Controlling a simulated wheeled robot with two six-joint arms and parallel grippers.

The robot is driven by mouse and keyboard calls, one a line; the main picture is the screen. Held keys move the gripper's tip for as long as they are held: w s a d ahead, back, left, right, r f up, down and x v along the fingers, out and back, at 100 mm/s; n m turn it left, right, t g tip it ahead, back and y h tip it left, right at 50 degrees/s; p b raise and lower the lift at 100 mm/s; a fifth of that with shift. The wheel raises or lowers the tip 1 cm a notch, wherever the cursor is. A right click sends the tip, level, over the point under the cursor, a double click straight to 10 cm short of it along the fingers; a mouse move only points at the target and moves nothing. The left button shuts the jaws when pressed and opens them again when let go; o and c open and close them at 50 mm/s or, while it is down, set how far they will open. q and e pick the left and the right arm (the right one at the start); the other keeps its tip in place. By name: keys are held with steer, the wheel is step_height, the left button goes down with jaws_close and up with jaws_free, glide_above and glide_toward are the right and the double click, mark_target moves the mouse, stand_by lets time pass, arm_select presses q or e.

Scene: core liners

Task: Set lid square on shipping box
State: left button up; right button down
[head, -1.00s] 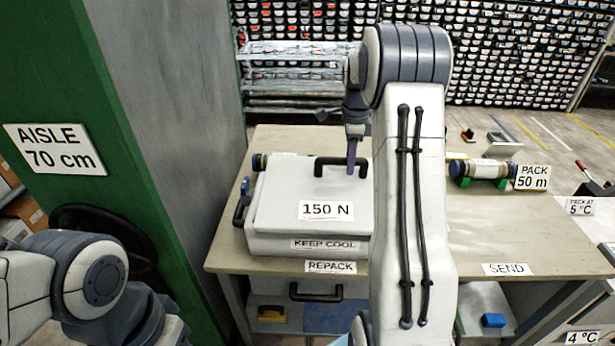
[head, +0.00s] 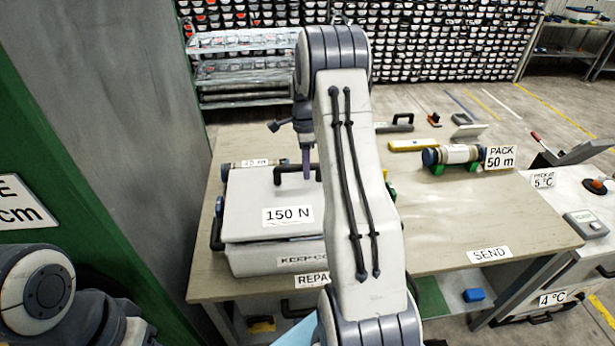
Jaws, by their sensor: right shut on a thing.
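The white shipping box (head: 250,262) stands on the left part of the bench, with a KEEP COOL label on its front. Its pale lid (head: 245,205), labelled 150 N, lies over the box top with its front edge along the box front. My right arm hides the right side of both, so I cannot tell whether the lid is square or fully seated. My right gripper (head: 307,171) is shut on the lid's black handle (head: 284,170); its fingers are partly hidden. My left arm shows at the lower left, but its gripper is out of view.
A core tube (head: 458,154) rests on green supports by the PACK 50 m sign (head: 500,157). Another tube (head: 245,164) lies behind the box. A yellow bar (head: 413,145) lies at the back. A grey column (head: 140,110) rises at left.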

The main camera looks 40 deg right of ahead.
mark_target(308, 187)
step_height(308, 187, down, 3)
steer(key=shift+a+f+p, duration=0.1)
steer(key=shift+p, duration=0.5)
steer(key=shift+f, duration=0.3)
steer(key=shift+s+f, duration=0.1)
steer(key=shift+f, duration=0.1)
steer(key=c, duration=0.7)
jaws_free()
steer(key=shift+o, duration=0.2)
